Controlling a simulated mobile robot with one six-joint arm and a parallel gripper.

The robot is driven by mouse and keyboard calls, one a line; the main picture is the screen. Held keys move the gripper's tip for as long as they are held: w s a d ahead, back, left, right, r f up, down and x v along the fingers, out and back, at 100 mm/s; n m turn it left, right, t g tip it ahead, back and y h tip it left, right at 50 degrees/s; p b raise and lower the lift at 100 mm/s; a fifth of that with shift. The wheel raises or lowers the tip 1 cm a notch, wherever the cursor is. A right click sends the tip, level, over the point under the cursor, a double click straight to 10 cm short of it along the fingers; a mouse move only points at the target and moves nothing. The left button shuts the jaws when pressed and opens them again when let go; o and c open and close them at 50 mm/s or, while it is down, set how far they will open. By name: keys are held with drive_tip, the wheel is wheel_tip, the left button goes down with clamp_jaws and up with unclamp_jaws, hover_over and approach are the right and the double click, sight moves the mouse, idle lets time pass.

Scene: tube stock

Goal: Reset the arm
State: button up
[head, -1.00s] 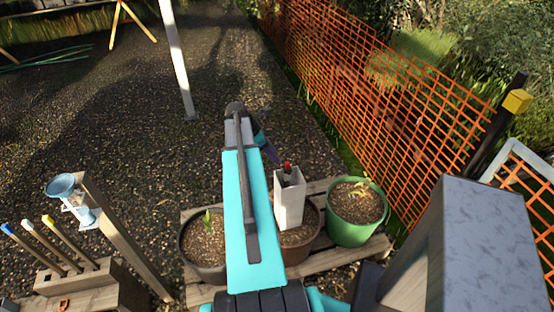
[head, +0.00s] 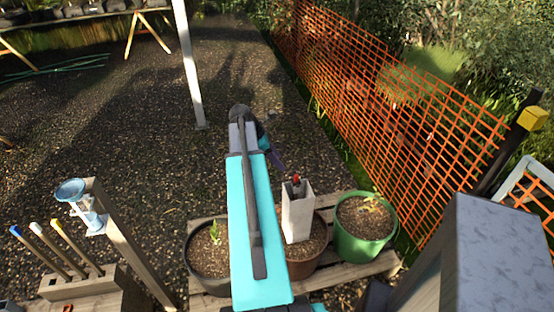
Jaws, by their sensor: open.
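My arm is bright teal with grey and dark parts and stretches up the middle of the head view. Its far end bends down to the right. My gripper (head: 277,160) shows only as a small dark part there, mostly hidden behind the arm, above and left of a white square tube. It is open, and nothing shows in it. The white square tube (head: 298,217) stands upright at the middle brown pot (head: 303,269), with a red-tipped thing (head: 296,181) in its open top. The gripper is apart from the tube.
A dark pot (head: 208,262) and a green pot (head: 364,246) flank the middle one on a wooden pallet (head: 378,265). Orange fence (head: 400,130) runs along the right; open gravel lies beyond.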

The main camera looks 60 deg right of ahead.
idle(0.4)
drive_tip(key=w+a+f+n, duration=0.3)
drive_tip(key=w+a+f, duration=0.6)
drive_tip(key=w+a, duration=0.2)
drive_tip(key=w+a+f+n, duration=0.2)
drive_tip(key=a+f, duration=0.4)
drive_tip(key=a, duration=0.4)
drive_tip(key=w+a+f+n, duration=0.1)
drive_tip(key=w+a+f, duration=0.1)
drive_tip(key=a+f, duration=0.7)
drive_tip(key=s+a+f+m+y, duration=0.1)
drive_tip(key=s+a+f+m, duration=0.3)
drive_tip(key=a, duration=0.6)
drive_tip(key=s+a+f+m+y, duration=0.1)
drive_tip(key=s+a+f+m, duration=0.3)
drive_tip(key=s+a, duration=0.3)
drive_tip(key=s+a+f+m+g+y, duration=0.1)
drive_tip(key=s+a+f+m, duration=0.3)
drive_tip(key=a, duration=1)
drive_tip(key=shift+s+m+y, duration=0.4)
drive_tip(key=shift+s+m, duration=0.5)
drive_tip(key=shift+s, duration=0.45)
